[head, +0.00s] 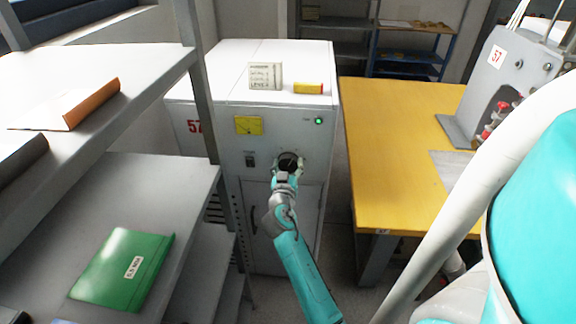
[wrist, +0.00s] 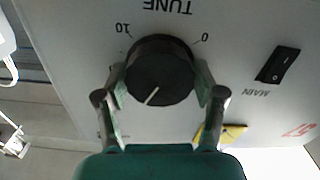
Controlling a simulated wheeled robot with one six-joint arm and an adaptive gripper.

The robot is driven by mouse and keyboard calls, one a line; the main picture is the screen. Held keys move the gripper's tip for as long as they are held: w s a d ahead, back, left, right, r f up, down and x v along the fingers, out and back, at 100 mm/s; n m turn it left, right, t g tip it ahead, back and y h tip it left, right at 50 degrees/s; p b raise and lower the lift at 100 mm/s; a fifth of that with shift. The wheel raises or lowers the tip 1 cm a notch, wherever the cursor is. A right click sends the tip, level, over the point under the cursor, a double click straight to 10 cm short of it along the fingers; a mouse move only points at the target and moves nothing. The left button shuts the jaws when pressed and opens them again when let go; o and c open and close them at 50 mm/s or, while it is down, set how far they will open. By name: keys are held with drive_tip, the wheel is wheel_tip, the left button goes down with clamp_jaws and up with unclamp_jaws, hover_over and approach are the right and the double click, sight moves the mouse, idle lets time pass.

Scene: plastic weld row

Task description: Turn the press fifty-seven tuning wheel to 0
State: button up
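The tuning wheel (wrist: 160,72) is a round black knob on the white front of cabinet 57 (head: 282,118). In the wrist view the panel is upside down: TUNE is at the top, 10 at upper left and 0 at upper right. The wheel's white pointer line (wrist: 152,95) points down and slightly left, away from both numbers. My gripper (wrist: 160,82) has one finger on each side of the wheel, with the pads against its rim. In the head view my gripper (head: 288,164) covers part of the wheel.
A black MAIN rocker switch (wrist: 279,64) sits beside the wheel. Grey shelves (head: 150,180) stand close on the left; a yellow table (head: 405,150) with press 57 (head: 500,80) is on the right.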

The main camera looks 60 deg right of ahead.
drive_tip(key=shift+n, duration=0.4)
drive_tip(key=n, duration=0.3)
drive_tip(key=shift+n, duration=0.4)
drive_tip(key=n, duration=0.4)
drive_tip(key=shift+n, duration=0.3)
drive_tip(key=n, duration=0.8)
drive_tip(key=shift+f, duration=0.1)
drive_tip(key=n, duration=1)
drive_tip(key=shift+n, duration=2.3)
drive_tip(key=shift+f, duration=0.1)
